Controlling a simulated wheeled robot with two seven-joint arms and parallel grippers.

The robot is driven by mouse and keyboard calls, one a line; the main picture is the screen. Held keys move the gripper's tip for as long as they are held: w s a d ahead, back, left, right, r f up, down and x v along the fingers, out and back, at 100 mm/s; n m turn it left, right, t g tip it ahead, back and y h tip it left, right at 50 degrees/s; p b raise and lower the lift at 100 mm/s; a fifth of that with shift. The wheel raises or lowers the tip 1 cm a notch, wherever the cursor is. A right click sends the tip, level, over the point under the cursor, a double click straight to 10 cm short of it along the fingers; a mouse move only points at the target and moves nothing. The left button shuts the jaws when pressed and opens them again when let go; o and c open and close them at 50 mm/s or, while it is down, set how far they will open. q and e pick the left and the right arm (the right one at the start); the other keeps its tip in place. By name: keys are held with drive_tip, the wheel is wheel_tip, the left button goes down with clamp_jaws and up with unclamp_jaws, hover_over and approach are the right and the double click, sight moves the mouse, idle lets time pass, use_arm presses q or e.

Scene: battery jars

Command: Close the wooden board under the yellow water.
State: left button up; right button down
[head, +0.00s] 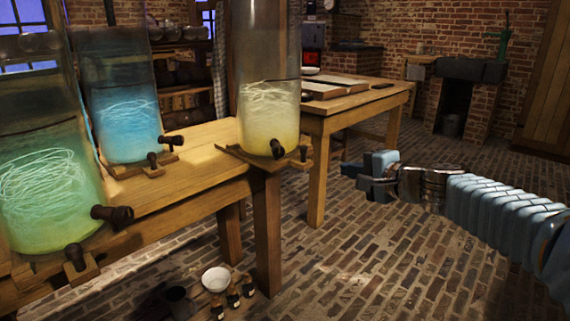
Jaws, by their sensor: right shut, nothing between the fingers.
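The board juts out past the bench edge. My right gripper (358,172) is shut and empty, out over the floor to the right of the yellow jar. It is apart from the board. My left gripper is out of view.
The bench (205,158) also holds a blue jar (122,120) and a green jar (45,190), each with a dark tap. A white bowl (216,279) and small bottles are on the brick floor below. Another table (350,101) stands behind. The floor around my right gripper is clear.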

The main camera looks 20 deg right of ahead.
approach(306, 154)
wheel_tip(306, 154, down, 2)
drive_tip(key=w, duration=0.3)
drive_tip(key=shift+w+a+p, duration=0.15)
drive_tip(key=shift+w+p, duration=0.05)
drive_tip(key=shift+w, duration=0.3)
drive_tip(key=shift+w+a+p, duration=0.15)
drive_tip(key=shift+w+p, duration=0.05)
drive_tip(key=shift+w, duration=0.95)
drive_tip(key=shift+a, duration=0.1)
